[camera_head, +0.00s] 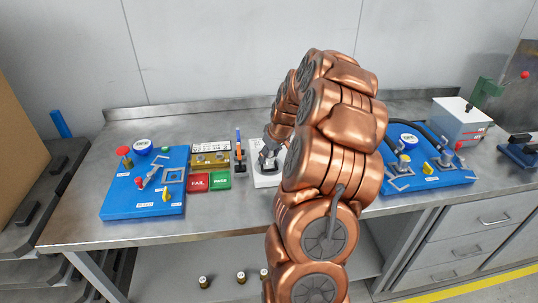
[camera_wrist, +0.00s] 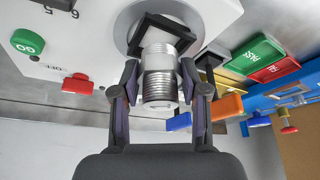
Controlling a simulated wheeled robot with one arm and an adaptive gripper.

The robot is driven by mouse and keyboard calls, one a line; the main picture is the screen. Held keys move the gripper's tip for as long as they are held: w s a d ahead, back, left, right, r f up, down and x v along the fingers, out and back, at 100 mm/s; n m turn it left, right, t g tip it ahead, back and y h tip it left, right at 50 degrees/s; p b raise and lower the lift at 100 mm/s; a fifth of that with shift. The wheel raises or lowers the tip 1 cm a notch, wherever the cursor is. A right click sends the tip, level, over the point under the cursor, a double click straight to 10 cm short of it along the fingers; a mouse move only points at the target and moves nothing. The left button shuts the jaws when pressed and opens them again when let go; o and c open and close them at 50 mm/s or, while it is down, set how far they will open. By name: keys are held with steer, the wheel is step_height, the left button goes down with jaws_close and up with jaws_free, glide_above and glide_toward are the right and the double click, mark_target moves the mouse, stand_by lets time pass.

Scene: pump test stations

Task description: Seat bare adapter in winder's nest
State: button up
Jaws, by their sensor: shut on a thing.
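The adapter (camera_wrist: 158,62) is a bare silver cylinder with threaded bands. My gripper (camera_wrist: 160,84) is shut on it, one finger on each side, in the wrist view. The winder is a white box (camera_wrist: 85,18) with a grey round plate (camera_wrist: 126,22) and a black angled nest (camera_wrist: 171,24). The adapter's far end is at the nest, between its black edges; I cannot tell whether it is fully down or just above. In the head view my gripper (camera_head: 267,158) is over the white winder (camera_head: 268,180), and the adapter is not discernible there.
A green GO button (camera_wrist: 28,42) and red OFF button (camera_wrist: 77,84) are on the winder. Left of it stand an orange-blue tool (camera_head: 239,155), red FAIL (camera_head: 198,182) and green PASS (camera_head: 220,180) pads and a blue station (camera_head: 120,200). Another blue station (camera_head: 440,178) is right.

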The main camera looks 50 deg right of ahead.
steer(key=shift+f+b, duration=0.9)
steer(key=shift+b, duration=0.05)
stand_by(0.5)
steer(key=shift+s+a+f+b, duration=0.2)
steer(key=shift+f+b, duration=0.2)
steer(key=shift+f, duration=0.1)
steer(key=shift+s+a+f+b, duration=0.2)
steer(key=shift+f+b, duration=0.2)
steer(key=shift+f, duration=0.1)
stand_by(0.6)
steer(key=o, duration=0.9)
steer(key=shift+o, duration=1.2)
steer(key=shift+w+f, duration=0.15)
steer(key=shift+f, duration=0.05)
steer(key=shift+o, duration=1.2)
steer(key=shift+d+r, duration=0.15)
steer(key=shift+r, duration=0.1)
steer(key=shift+w+d+r, duration=0.15)
steer(key=shift+w+r, duration=0.05)
steer(key=shift+r, duration=0.2)
steer(key=shift+r, duration=0.1)
steer(key=o, duration=0.5)
steer(key=shift+d, duration=0.1)
